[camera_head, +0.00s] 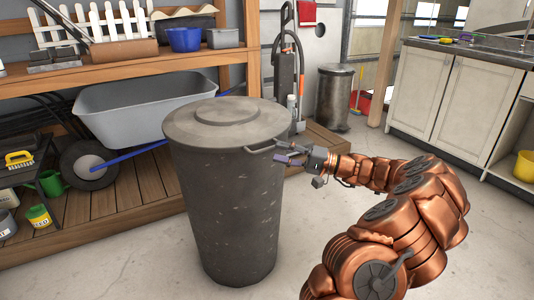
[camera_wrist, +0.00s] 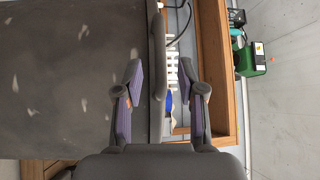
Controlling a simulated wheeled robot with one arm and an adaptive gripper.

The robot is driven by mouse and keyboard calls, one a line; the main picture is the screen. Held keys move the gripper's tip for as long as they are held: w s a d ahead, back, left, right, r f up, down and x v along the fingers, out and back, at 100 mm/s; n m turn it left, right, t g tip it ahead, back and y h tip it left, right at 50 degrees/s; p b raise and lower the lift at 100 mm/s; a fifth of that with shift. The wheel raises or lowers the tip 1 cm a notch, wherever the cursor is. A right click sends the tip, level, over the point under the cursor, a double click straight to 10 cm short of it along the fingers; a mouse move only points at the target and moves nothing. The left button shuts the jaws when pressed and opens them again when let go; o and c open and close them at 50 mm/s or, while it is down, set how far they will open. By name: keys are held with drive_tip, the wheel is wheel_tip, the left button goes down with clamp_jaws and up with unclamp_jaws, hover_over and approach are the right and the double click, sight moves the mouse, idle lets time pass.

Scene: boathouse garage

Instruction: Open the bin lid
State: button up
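The bin (camera_head: 225,215) is a tall, dark grey, scuffed can standing upright on the floor in the middle of the head view. Its round lid (camera_head: 190,125) lies flat on top, closed. A thin bar handle (camera_head: 262,149) sticks out on the right near the rim. My gripper (camera_head: 283,157) is at the end of my copper arm, right beside this handle. In the wrist view my gripper (camera_wrist: 163,80) is open, with a dark bar, seemingly the handle (camera_wrist: 157,60), running between its fingers. The speckled bin wall (camera_wrist: 60,80) fills the left. Contact cannot be told.
A wheelbarrow (camera_head: 140,105) stands behind the bin, by a wooden shelf (camera_head: 110,66). A smaller lidded bin (camera_head: 335,97) is at the back. White cabinets (camera_head: 445,98) line the right. The concrete floor (camera_head: 120,265) in front is clear.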

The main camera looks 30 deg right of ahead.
sight(267, 149)
drive_tip(key=shift+b+x, duration=0.4)
drive_tip(key=shift+x, duration=2)
drive_tip(key=shift+c, duration=0.3)
clamp_jaws()
